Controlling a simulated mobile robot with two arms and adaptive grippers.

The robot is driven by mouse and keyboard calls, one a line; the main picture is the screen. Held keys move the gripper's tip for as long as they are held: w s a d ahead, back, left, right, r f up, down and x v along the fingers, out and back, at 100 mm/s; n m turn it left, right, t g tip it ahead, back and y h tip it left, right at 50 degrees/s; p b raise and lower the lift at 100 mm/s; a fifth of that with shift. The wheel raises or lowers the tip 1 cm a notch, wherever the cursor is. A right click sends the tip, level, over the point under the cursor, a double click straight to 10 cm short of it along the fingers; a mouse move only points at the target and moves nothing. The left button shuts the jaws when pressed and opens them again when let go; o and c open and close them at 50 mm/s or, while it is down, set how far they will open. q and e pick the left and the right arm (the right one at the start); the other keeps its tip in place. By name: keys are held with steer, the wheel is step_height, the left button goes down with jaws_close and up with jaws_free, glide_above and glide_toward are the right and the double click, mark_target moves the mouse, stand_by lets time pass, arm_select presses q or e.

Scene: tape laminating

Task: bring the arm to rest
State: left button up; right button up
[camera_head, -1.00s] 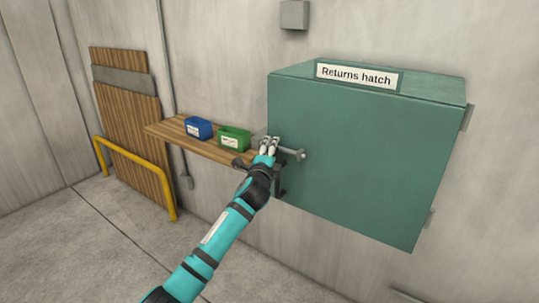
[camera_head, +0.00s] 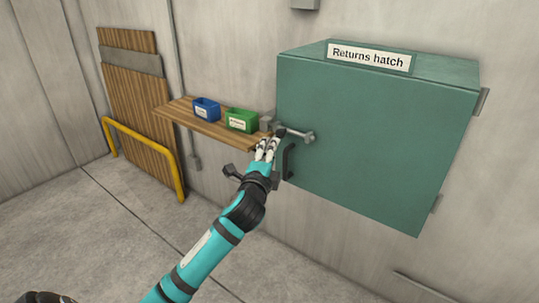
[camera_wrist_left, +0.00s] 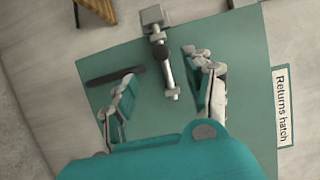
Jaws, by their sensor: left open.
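My left gripper (camera_head: 266,150) is in front of the left edge of the teal returns hatch (camera_head: 375,140), just below and left of its metal bolt (camera_head: 298,134). In the left wrist view my left gripper (camera_wrist_left: 165,92) has its two fingers spread wide, with nothing held. The bolt (camera_wrist_left: 165,70) shows in the gap between them, and neither finger visibly touches it. A dark handle (camera_head: 288,160) is on the hatch just right of the gripper; it also shows in the wrist view (camera_wrist_left: 114,75). My right gripper is not in view.
A wooden shelf (camera_head: 180,113) with a blue bin (camera_head: 206,109) and a green bin (camera_head: 241,121) is left of the hatch. A yellow rail (camera_head: 145,140) stands before wooden boards (camera_head: 130,85). The floor (camera_head: 110,220) at left is clear.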

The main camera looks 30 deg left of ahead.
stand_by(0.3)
arm_select(q)
steer(key=s+d+f+n+g+h, duration=0.1)
steer(key=s+f+g, duration=0.1)
steer(key=f, duration=1)
steer(key=s+d+f+n+g+h, duration=0.1)
steer(key=s+f+n+g, duration=0.15)
steer(key=f, duration=1.05)
steer(key=s+d+f+n+g+h, duration=0.1)
steer(key=s+f+g, duration=0.1)
steer(key=f, duration=1)
steer(key=s+d+f+n+g+h, duration=0.1)
steer(key=s+d+f+g, duration=0.1)
steer(key=s+f, duration=0.7)
steer(key=s+d+f+n+g, duration=0.2)
steer(key=s+f+g, duration=0.1)
steer(key=s+f, duration=0.55)
steer(key=s+d+f+n+g, duration=0.1)
steer(key=s+f, duration=0.3)
steer(key=s, duration=0.5)
steer(key=s+d+f+n+g+h, duration=0.1)
steer(key=s+f, duration=0.4)
steer(key=s, duration=0.5)
steer(key=s+d+f+n+g, duration=0.2)
steer(key=s+d+f, duration=0.2)
steer(key=s, duration=0.6)
steer(key=shift+d+f+h, duration=0.15)
steer(key=shift+f+h, duration=0.25)
steer(key=shift+f, duration=0.1)
steer(key=shift+g, duration=0.25)
